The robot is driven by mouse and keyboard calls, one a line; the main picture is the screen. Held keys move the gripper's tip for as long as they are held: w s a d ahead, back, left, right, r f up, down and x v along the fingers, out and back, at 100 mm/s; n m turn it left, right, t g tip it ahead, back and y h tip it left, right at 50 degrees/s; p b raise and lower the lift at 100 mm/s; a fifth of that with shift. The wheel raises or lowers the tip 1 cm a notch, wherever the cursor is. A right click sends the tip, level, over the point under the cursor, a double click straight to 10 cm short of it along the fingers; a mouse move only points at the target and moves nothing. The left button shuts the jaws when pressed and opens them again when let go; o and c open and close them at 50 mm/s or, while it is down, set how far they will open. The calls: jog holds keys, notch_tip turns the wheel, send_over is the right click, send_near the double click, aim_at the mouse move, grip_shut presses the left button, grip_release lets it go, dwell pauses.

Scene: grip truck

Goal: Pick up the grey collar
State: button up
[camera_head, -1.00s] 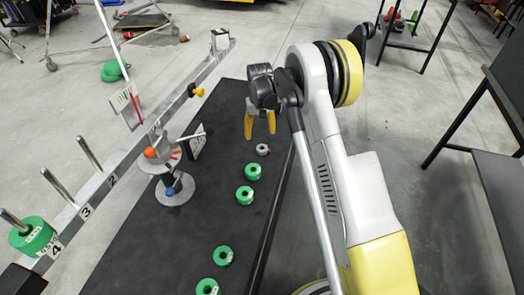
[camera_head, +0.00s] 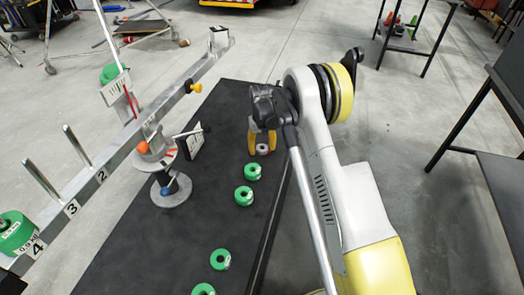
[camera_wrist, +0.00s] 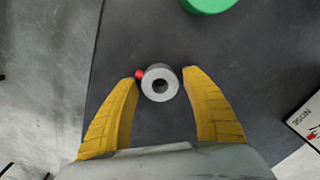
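The grey collar (camera_wrist: 147,87) is a small ring with a dark centre hole and a red knob on its left side. It lies on the black table top (camera_head: 215,200). In the wrist view it sits between the tips of my gripper (camera_wrist: 162,82), with a gap on the right side; the red knob is close to the left fingertip. In the head view the collar (camera_head: 262,149) shows between the yellow fingers of my gripper (camera_head: 262,146). The gripper is open and points down over the collar. Whether a finger touches the knob I cannot tell.
Several green weights lie on the table, the nearest (camera_head: 252,172) close to the collar. A balance beam (camera_head: 120,160) with numbered pegs and a round-based stand (camera_head: 172,190) is to the left. A green weight (camera_head: 14,232) sits on the beam's near end.

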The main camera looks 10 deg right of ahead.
jog(key=c, duration=0.4)
jog(key=shift+r, duration=0.15)
jog(key=shift+r, duration=0.25)
notch_tip(320, 180, up, 4)
jog(key=p, duration=0.3)
jog(key=s+d+r+p, duration=0.4)
jog(key=s+d+r, duration=0.25)
jog(key=d, duration=0.35)
notch_tip(320, 180, up, 7)
jog(key=p, duration=0.3)
jog(key=shift+w+r+p, duration=0.15)
jog(key=shift+w+p, duration=0.1)
jog(key=shift+p, duration=0.15)
